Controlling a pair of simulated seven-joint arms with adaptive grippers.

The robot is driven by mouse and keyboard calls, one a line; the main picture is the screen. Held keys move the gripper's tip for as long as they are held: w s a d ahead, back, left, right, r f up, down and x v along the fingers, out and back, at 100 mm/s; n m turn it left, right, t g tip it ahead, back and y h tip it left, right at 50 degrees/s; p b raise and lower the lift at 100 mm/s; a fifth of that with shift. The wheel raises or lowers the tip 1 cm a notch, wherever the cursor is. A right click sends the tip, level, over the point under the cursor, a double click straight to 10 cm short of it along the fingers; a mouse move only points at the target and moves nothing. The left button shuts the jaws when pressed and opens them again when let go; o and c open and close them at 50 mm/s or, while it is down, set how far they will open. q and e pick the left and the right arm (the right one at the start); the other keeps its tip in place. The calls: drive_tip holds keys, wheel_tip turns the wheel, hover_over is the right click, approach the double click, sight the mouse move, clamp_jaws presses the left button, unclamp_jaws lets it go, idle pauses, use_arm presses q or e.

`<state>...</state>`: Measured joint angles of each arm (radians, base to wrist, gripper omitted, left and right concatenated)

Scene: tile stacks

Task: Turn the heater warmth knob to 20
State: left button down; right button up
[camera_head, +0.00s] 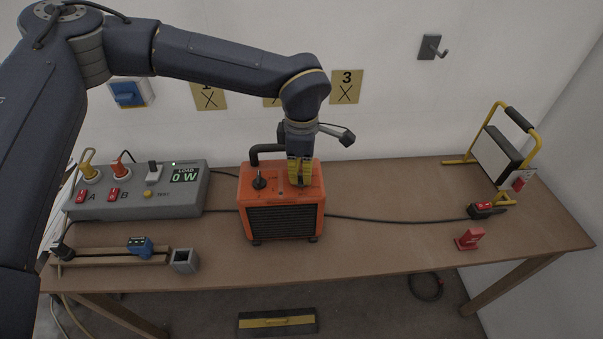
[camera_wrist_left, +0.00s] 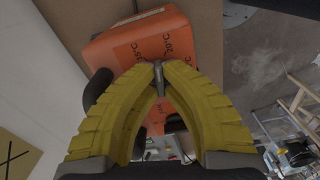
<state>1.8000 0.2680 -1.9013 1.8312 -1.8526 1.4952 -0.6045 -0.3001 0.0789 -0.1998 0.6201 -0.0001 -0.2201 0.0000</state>
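The orange heater (camera_head: 283,222) stands upright on the table, with a dark grille in front and a black handle. My left gripper (camera_head: 299,184) reaches down onto the right part of its top. In the left wrist view the yellow fingers (camera_wrist_left: 158,66) come together on a narrow grey knob (camera_wrist_left: 158,75), which I take for the warmth knob. Printed temperature marks show on the orange top (camera_wrist_left: 150,40) beyond the fingertips; one looks like 20°C. The fingers hide much of the knob, and its exact setting is unclear. A second, black knob (camera_head: 260,183) sits left of the gripper. My right gripper is not in view.
A grey power box (camera_head: 140,205) with red switches and a display reading 0 W stands left of the heater. A small grey cup (camera_head: 185,261) is in front of it. A black cable (camera_head: 390,219) runs right to a red switch (camera_head: 485,210). The table right of the heater is mostly free.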

use_arm(q)
drive_tip(key=m, duration=0.3)
drive_tip(key=shift+m, duration=0.5)
idle(0.4)
drive_tip(key=c, duration=1.5)
unclamp_jaws()
drive_tip(key=shift+c, duration=0.2)
wheel_tip(320, 180, up, 12)
